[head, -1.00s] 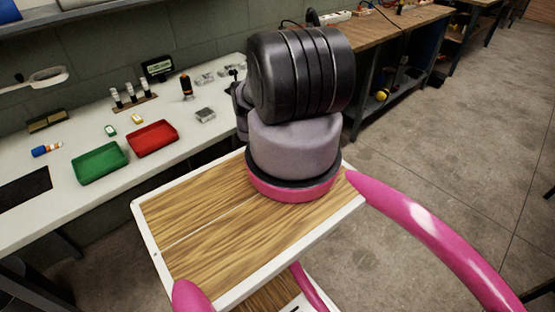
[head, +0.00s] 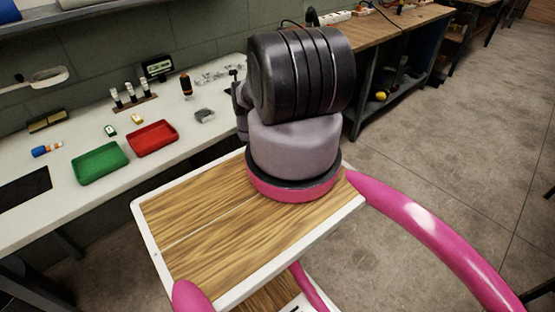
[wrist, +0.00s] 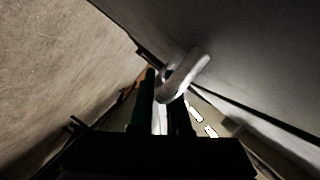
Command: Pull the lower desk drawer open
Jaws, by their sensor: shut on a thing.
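In the wrist view, my gripper (wrist: 164,98) has its two dark fingers shut on a pale metal bar handle (wrist: 186,74). Part of the handle shows beyond the fingertips, and part runs down between the fingers. A flat grey panel, which looks like the drawer front (wrist: 255,55), lies beside the handle at upper right. A dark line runs along the panel's lower edge. I cannot tell how far the drawer stands open. In the head view, the drawer, the handle and my gripper are out of sight.
The white workbench (head: 70,215) at left carries a green tray (head: 100,163), a red tray (head: 152,138) and several small items. A wooden-topped bench (head: 395,27) stands at the back. Concrete floor (head: 450,150) is open on the right.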

